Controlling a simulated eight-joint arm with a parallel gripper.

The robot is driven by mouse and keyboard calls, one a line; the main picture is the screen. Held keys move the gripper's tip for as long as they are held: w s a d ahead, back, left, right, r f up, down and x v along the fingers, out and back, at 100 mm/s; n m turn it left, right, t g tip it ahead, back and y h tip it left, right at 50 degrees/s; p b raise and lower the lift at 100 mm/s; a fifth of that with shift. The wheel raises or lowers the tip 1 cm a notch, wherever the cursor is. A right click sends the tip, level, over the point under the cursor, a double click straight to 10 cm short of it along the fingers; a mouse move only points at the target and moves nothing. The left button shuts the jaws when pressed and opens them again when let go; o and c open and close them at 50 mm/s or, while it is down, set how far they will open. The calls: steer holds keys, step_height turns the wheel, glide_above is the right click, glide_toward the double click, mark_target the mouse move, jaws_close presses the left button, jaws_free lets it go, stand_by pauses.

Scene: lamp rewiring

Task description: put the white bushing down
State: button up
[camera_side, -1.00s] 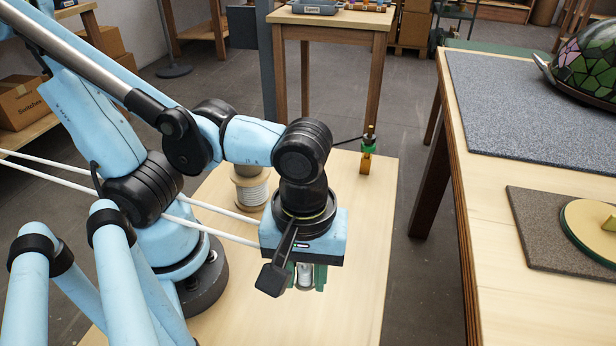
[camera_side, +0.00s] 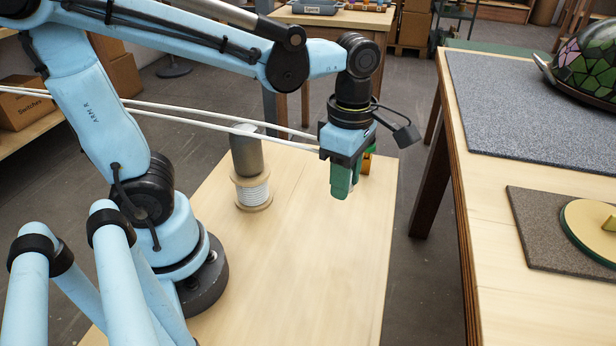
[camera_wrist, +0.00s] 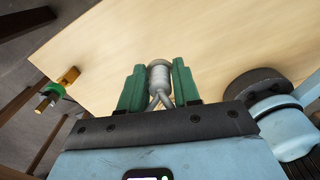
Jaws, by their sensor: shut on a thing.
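My gripper (camera_side: 343,192) hangs above the pale wooden table (camera_side: 300,270), its green fingers pointing down. In the wrist view my gripper (camera_wrist: 160,68) is shut on the white bushing (camera_wrist: 159,80), a small pale grey-white cylinder held between the two green fingers. Two pale strands show in a V at the bushing's near end. In the side view the fingers hide most or all of the bushing. Bare table top lies beyond it in the wrist view; the fingertips look clear of the wood.
A wire spool (camera_side: 254,192) stands left of my gripper, with a grey cylinder (camera_side: 246,153) at it. A brass-and-green part (camera_side: 368,160) is close behind my gripper; it also shows in the wrist view (camera_wrist: 50,94). Two white strands (camera_side: 220,122) stretch leftward from my gripper. The table's front is clear.

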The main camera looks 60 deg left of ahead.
steer(key=w+a+f+n, duration=0.1)
steer(key=a+f+n, duration=0.1)
steer(key=a, duration=0.4)
steer(key=w+a+f+n, duration=0.2)
steer(key=a, duration=0.5)
steer(key=w+a+f+n, duration=0.2)
steer(key=a+f, duration=0.1)
steer(key=a, duration=0.3)
steer(key=shift+w+a, duration=0.25)
steer(key=shift+a, duration=0.05)
steer(key=shift+f, duration=2.1)
steer(key=shift+f, duration=0.15)
steer(key=o, duration=1)
